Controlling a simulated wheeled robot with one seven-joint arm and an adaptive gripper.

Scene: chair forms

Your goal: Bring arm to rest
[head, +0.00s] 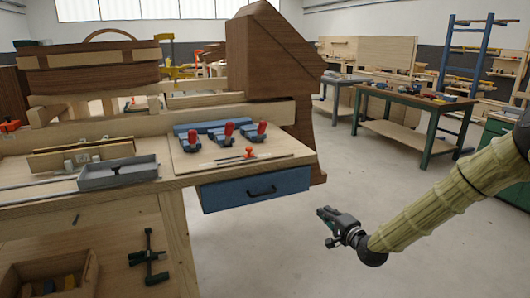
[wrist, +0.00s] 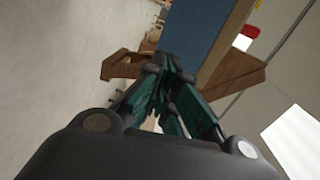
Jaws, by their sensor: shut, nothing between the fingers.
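My arm (head: 450,200) reaches in from the right in the head view, with a yellowish ribbed sleeve. My gripper (head: 325,214) is at its end, over the open floor, to the right of and a little below the workbench's blue drawer. It points left and is apart from everything. In the wrist view my gripper (wrist: 165,70) shows its dark green fingers drawn together at the tips, with nothing between them.
The wooden workbench (head: 180,182) fills the left, with a blue drawer (head: 255,188), red-and-blue clamps (head: 222,132) and a grey tray (head: 118,173) on top. A green-legged table (head: 415,98) stands at the back right. The grey floor (head: 300,260) between is clear.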

